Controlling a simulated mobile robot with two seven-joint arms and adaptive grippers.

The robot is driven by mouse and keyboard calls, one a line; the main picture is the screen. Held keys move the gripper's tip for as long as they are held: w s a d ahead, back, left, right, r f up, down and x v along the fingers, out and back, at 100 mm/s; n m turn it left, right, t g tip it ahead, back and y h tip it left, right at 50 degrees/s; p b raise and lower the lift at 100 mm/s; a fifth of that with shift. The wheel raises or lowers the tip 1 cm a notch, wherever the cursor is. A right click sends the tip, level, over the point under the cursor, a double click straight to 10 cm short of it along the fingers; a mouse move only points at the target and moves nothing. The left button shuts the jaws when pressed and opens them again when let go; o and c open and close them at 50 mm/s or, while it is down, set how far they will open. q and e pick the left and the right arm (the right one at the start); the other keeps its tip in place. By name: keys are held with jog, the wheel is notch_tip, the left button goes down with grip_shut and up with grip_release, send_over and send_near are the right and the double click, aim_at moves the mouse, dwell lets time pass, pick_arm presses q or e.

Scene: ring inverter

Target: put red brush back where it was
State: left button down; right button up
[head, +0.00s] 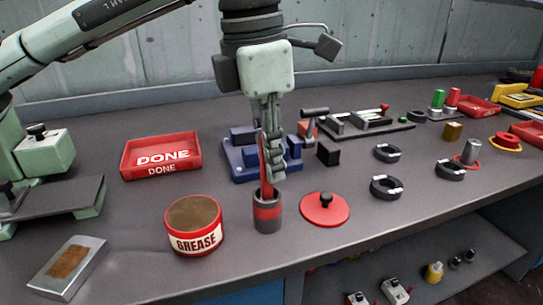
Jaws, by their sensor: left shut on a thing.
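My left gripper (270,165) points down and is shut on the red brush (265,185), which stands near upright. The brush's lower end is at the mouth of a dark cup with a red band (267,213); its tip is hidden, seemingly inside the cup. An open red grease tin (194,226) stands just left of the cup. A round red lid with a black knob (325,209) lies to the right of the cup. My right gripper is not in view.
A red DONE tray (160,156) is at the left. A blue fixture (243,161) stands close behind the gripper. Several dark rings (386,187) lie to the right. A metal block (67,268) lies front left. The bench's front edge is near the cup.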

pick_arm(q)
jog(key=shift+f, duration=0.1)
jog(key=c, duration=1.9)
grip_release()
jog(key=shift+o, duration=1.3)
jog(key=shift+r, duration=0.25)
jog(key=r, duration=0.3)
jog(key=a+r, duration=0.1)
jog(key=r, duration=0.6)
jog(key=shift+s+a+r, duration=0.15)
jog(key=shift+s+r, duration=0.05)
jog(key=shift+r, duration=0.65)
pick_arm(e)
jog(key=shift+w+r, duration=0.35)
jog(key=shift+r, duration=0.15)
